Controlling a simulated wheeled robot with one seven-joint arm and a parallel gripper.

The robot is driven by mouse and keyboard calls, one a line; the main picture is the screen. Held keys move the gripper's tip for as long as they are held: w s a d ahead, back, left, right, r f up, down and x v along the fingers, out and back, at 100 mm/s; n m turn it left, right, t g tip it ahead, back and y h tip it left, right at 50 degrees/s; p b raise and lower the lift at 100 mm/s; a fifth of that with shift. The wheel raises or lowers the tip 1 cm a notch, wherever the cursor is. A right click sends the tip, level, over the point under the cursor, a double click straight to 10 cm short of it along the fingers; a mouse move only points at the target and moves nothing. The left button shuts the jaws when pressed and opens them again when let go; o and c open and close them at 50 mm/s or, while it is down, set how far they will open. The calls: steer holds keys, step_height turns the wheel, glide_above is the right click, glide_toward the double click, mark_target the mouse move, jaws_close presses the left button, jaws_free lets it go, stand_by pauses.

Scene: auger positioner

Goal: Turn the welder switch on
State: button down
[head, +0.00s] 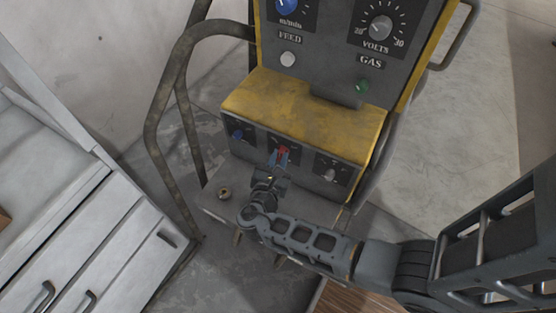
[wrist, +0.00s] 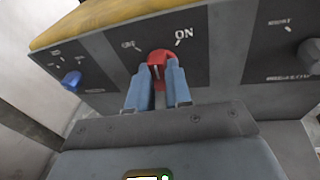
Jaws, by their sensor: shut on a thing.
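The welder switch is a red knob (wrist: 159,56) on the dark lower front panel of the welder (head: 305,109). In the wrist view an ON label stands at its upper right and a fainter label, which looks like OFF, at its upper left. The red knob also shows in the head view (head: 283,149). My gripper (wrist: 161,76) has its two blue fingers on either side of the knob and is shut on it. In the head view my gripper (head: 279,158) reaches the panel from below. The fingers hide part of the knob, and I cannot tell which label it points to.
A blue knob (wrist: 71,79) sits left of the switch and a grey knob (wrist: 310,55) right of it. Above are a white FEED button (head: 288,59), a green GAS button (head: 362,86) and a VOLTS dial (head: 381,27). A bent metal rail (head: 157,110) stands left, beside grey drawers (head: 103,240).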

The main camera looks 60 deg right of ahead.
steer(key=shift+s+f+m+t+h+b, duration=0.15)
steer(key=shift+m+t+h+b, duration=0.25)
steer(key=shift+m+b, duration=1.25)
steer(key=shift+s+f+m+t+h+b, duration=0.1)
steer(key=shift+f+m+t+h+b, duration=0.3)
steer(key=shift+m+b, duration=1.2)
steer(key=shift+r+m, duration=0.25)
steer(key=c, duration=1.1)
jaws_free()
steer(key=shift+o, duration=0.2)
steer(key=v, duration=0.7)
steer(key=shift+a, duration=0.4)
steer(key=shift+s, duration=0.1)
